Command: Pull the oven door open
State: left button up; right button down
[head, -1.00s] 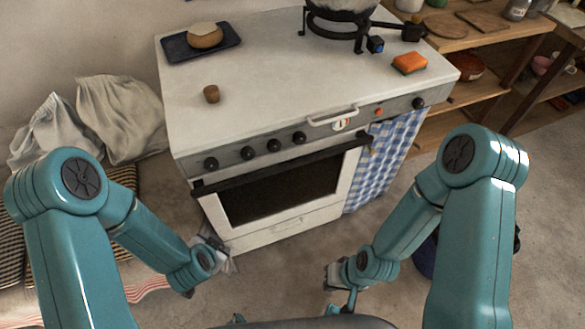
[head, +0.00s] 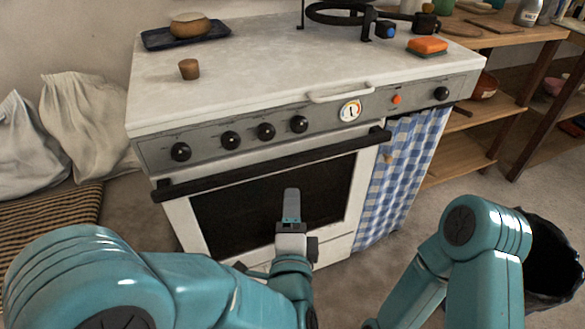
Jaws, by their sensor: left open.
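The white oven stands ahead with its door (head: 206,228) shut. The door has a dark glass window (head: 240,205) and a long black bar handle (head: 265,162) across its top. My left gripper (head: 291,204) is in front of the window, below the handle and a little right of its middle. It is open and empty, its fingers pointing up toward the door, one largely hiding the other. It looks apart from the handle; its exact gap to the door is hard to judge. My right arm is at the lower right, and its gripper is below the picture.
Knobs (head: 230,140) and a small white rail (head: 340,92) line the panel above the door. A blue checked cloth (head: 402,175) hangs just right of the door. Sacks (head: 85,125) stand at the left, wooden shelves (head: 475,155) at the right. Bare floor (head: 415,255) lies at the oven's lower right.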

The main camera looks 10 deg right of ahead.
aim_at(293, 164)
pick_arm(q)
jog(key=w, duration=0.5)
jog(key=w+d, duration=0.1)
jog(key=w, duration=0.8)
jog(key=shift+w+d+p, duration=0.3)
jog(key=shift+w+p, duration=0.05)
grip_shut()
